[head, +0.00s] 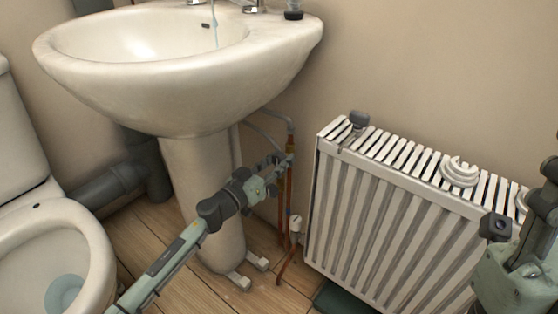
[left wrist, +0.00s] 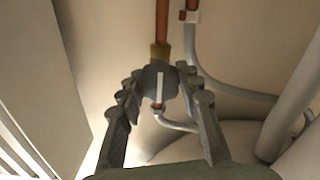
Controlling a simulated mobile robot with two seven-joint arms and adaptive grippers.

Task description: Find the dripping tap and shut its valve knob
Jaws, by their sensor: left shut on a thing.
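The white basin (head: 180,75) has a tap (head: 252,6) at its top edge, cut by the frame. A thin bluish stream of water (head: 214,24) falls into the bowl. Below the basin, copper pipes (head: 287,190) rise beside the pedestal, with a brass fitting (head: 291,144). My left gripper (head: 281,164) reaches this pipe. In the left wrist view its fingers (left wrist: 160,80) are shut on a dark grey valve knob (left wrist: 148,77) with a white line, just below a brass fitting (left wrist: 159,53). My right gripper (head: 547,190) is partly in view at the right edge; its fingers are unclear.
A toilet (head: 88,250) is at the left. Grey pipes curve nearby (left wrist: 238,88).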

